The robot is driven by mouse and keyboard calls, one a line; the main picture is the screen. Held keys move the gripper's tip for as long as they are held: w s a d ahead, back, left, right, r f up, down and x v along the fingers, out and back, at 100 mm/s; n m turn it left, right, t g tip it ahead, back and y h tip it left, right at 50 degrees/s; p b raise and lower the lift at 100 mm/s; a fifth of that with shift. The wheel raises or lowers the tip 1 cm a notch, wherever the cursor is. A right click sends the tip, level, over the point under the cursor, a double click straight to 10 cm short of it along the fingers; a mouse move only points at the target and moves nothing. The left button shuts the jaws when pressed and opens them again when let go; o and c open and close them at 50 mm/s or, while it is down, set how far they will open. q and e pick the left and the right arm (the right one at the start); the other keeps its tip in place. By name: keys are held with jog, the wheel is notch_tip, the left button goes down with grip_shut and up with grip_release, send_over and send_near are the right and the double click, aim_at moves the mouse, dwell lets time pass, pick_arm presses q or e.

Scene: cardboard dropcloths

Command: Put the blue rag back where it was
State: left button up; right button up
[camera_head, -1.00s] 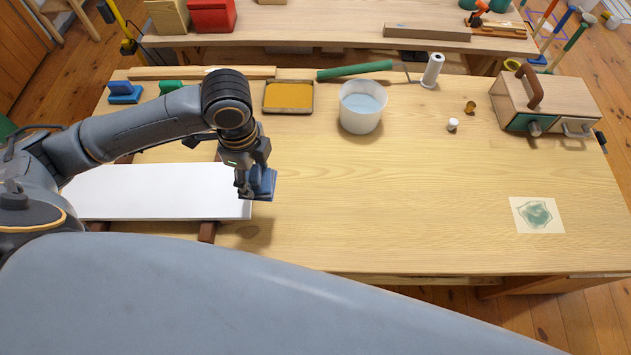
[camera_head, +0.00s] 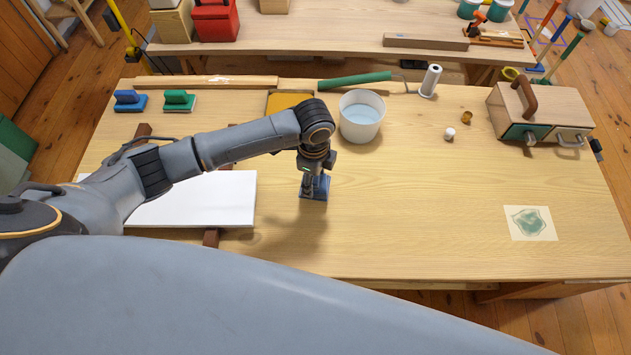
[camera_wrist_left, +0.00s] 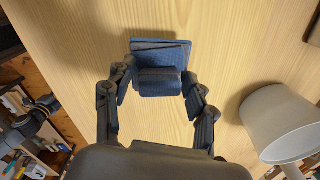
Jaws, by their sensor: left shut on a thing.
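My right gripper is not in view.
A white water bucket (camera_head: 361,118) stands behind and right of the gripper. A white panel (camera_head: 215,200) lies at left. A yellow tray (camera_head: 283,100) is partly hidden by my arm. Blue (camera_head: 130,101) and green (camera_head: 179,101) handled blocks stand at back left.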

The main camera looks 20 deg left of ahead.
aim_at(315, 185)
pick_arm(q)
jog(key=shift+w+d+f, duration=0.2)
jog(key=shift+d+f, duration=0.05)
jog(key=shift+f, duration=0.1)
jog(key=shift+a+f, duration=0.1)
jog(key=shift+f, duration=1.4)
jog(key=o, duration=0.9)
notch_tip(315, 185, up, 12)
jog(key=shift+s+r+b, duration=0.1)
jog(key=shift+b, duration=0.4)
